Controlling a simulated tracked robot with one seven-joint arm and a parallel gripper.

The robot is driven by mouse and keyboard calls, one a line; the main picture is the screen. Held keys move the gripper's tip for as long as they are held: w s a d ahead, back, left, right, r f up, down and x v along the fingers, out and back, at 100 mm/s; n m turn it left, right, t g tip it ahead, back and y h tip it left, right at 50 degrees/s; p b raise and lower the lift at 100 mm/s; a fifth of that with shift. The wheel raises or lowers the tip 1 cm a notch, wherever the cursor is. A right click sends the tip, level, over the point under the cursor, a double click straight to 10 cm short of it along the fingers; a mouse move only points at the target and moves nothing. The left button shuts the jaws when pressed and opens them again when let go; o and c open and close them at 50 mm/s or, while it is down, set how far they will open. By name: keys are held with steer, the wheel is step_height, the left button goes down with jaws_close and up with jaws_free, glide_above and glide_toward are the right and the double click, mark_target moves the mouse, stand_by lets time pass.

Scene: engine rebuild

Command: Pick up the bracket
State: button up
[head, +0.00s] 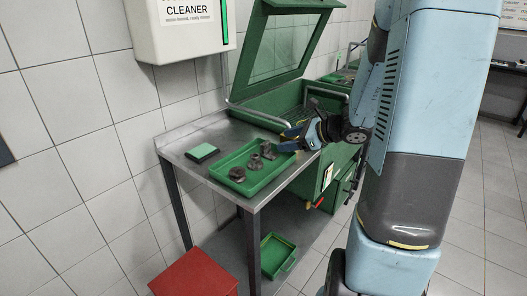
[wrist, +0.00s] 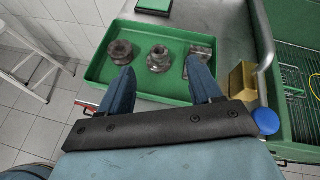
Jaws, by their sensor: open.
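A green tray (head: 224,163) on the steel table holds three dark metal parts in a row. It also shows in the wrist view (wrist: 97,72). The blocky part at the right end of the row in the wrist view looks like the bracket (wrist: 201,52); in the head view it is the rearmost part (head: 267,150). A flanged part (wrist: 159,58) is in the middle and a rounder part (wrist: 120,51) at the left. My gripper (head: 292,136) is open and empty at the tray's right side. Its blue fingers (wrist: 160,66) spread wide, the right fingertip overlapping the bracket's lower edge in view.
A yellow block (wrist: 243,80) stands right of the tray, beside the green washer basin (head: 285,104) with its raised lid. A green-topped pad (head: 201,152) lies on the table's left. A red box (head: 195,274) and another green tray (head: 277,256) are below.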

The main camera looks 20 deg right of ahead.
steer(key=w+d+f+m+t+h, duration=0.1)
steer(key=w+d+f+m+t, duration=0.15)
steer(key=d+m, duration=0.25)
glide_toward(268, 144)
steer(key=x, duration=0.3)
steer(key=shift+w+a, duration=0.2)
steer(key=shift+a, duration=0.3)
steer(key=shift+x, duration=2.5)
steer(key=shift+d+f, duration=0.15)
steer(key=shift+d, duration=0.05)
steer(key=shift+c, duration=0.5)
steer(key=c, duration=0.9)
steer(key=shift+o, duration=0.2)
